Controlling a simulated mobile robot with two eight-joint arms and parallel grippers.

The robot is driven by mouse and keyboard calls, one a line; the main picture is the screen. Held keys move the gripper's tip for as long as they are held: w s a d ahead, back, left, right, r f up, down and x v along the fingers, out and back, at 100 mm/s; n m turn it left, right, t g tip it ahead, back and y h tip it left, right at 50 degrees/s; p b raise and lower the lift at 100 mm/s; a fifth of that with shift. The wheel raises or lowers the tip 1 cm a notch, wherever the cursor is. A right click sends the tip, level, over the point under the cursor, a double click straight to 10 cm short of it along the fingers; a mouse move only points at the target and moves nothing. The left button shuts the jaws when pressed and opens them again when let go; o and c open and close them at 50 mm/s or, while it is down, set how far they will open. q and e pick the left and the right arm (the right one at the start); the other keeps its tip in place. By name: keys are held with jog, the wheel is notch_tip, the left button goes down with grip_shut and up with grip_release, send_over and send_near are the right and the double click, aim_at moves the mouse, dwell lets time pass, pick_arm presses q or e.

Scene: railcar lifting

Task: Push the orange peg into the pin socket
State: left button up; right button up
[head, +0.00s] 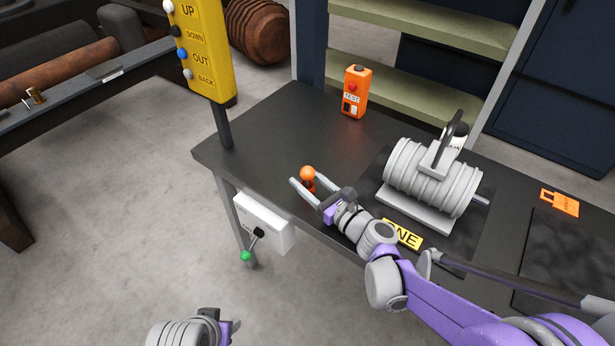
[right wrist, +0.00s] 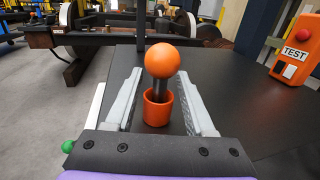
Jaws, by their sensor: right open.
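The orange peg has a round orange ball head (head: 307,173) on a dark shaft. In the right wrist view the peg (right wrist: 160,59) stands upright in a short orange cup (right wrist: 156,108) on the black table. I cannot tell whether this cup is the pin socket. My right gripper (head: 306,182) is open, with one finger on each side of the peg and cup. In the right wrist view its fingers (right wrist: 160,76) show gaps to both. Of my left arm only a grey and purple end shows at the bottom edge of the head view; its fingers cannot be made out.
An orange TEST box (head: 355,91) stands at the table's back. A grey ribbed drum (head: 431,180) with a handle sits to the right, near a yellow plate (head: 402,234) and an orange tag (head: 560,203). A yellow button panel (head: 203,50) and white lever box (head: 263,222) flank the table's left end.

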grip_shut()
dwell(0.4)
